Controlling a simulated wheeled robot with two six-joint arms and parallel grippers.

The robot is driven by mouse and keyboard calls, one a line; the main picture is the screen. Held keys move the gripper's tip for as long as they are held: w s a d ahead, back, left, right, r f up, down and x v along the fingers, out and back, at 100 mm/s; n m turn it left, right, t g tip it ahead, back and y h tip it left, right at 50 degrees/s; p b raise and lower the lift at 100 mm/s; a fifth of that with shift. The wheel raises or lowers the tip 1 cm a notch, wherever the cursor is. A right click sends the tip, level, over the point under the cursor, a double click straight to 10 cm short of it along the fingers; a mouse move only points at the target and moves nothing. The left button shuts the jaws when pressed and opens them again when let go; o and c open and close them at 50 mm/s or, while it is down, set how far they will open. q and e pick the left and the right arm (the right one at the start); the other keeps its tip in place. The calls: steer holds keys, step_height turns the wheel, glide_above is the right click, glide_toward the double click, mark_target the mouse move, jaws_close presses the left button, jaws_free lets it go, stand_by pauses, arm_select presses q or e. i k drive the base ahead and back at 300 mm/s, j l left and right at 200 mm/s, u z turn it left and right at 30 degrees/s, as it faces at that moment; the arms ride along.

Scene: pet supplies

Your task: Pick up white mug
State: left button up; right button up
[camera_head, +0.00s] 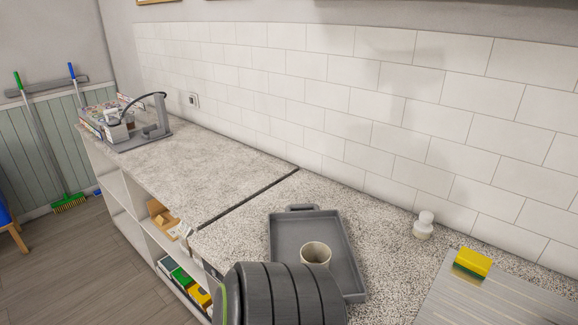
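A white or cream mug (316,252) stands upright on a grey tray (345,240) on the speckled counter, with its open top facing up. A dark ribbed, rounded shape with a green ring, which looks like one of my arm links, fills the bottom middle of the view. It covers part of the tray and comes up to the lower edge of the mug; I cannot tell whether they touch. No gripper fingers show, so neither gripper is in view.
A small white container (424,226) stands right of the tray near the tiled wall. A yellow-green sponge (471,264) lies on a ridged grey board (500,300). Books and other items (112,118) crowd the counter's far left end. The counter (190,165) between is clear.

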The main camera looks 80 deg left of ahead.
mark_target(313, 252)
steer(key=u, duration=2.4)
